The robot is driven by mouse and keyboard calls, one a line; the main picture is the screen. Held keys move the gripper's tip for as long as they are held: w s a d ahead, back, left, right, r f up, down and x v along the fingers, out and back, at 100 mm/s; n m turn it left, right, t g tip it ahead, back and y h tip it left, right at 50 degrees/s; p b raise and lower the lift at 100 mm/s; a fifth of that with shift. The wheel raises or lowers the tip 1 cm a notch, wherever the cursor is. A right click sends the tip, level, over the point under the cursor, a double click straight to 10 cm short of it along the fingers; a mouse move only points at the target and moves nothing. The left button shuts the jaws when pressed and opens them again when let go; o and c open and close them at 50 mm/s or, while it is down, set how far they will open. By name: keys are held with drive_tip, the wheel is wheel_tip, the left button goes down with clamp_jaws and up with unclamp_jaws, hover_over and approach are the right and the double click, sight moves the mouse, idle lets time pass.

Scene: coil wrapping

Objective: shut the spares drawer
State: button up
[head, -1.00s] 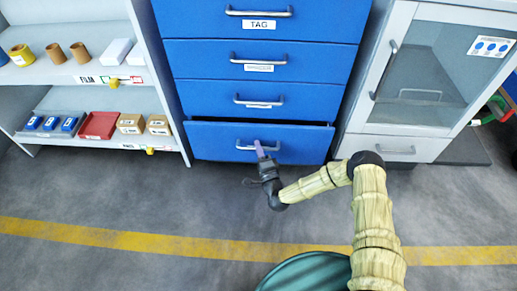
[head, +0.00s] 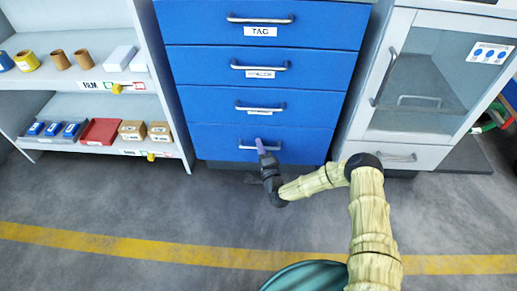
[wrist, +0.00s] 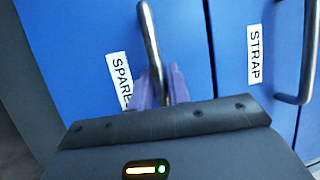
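The spares drawer (head: 215,141) is the bottom blue drawer of the cabinet. Its front looks flush with the drawers above, with no gap showing at its top edge. Its metal handle (head: 247,148) also shows in the wrist view (wrist: 149,40), beside a label partly hidden by my gripper, reading "SPARE". My gripper (head: 262,149) is at this handle. In the wrist view its purple fingers (wrist: 160,88) lie on either side of the bar, close against it. The fingers look shut on the handle, though their tips are partly hidden behind it.
The strap drawer (wrist: 235,60) is directly above, also closed. A shelf (head: 85,75) with rolls, boxes and a red tray stands at left. A grey glass-door cabinet (head: 425,85) stands at right. The floor in front is clear, with a yellow line (head: 150,246).

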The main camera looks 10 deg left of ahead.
drive_tip(key=shift+o, duration=1.1)
drive_tip(key=shift+d, duration=0.1)
drive_tip(key=shift+s+d+f, duration=0.1)
drive_tip(key=shift+s+f, duration=0.05)
drive_tip(key=shift+s, duration=0.1)
drive_tip(key=p+v, duration=0.7)
drive_tip(key=v, duration=1)
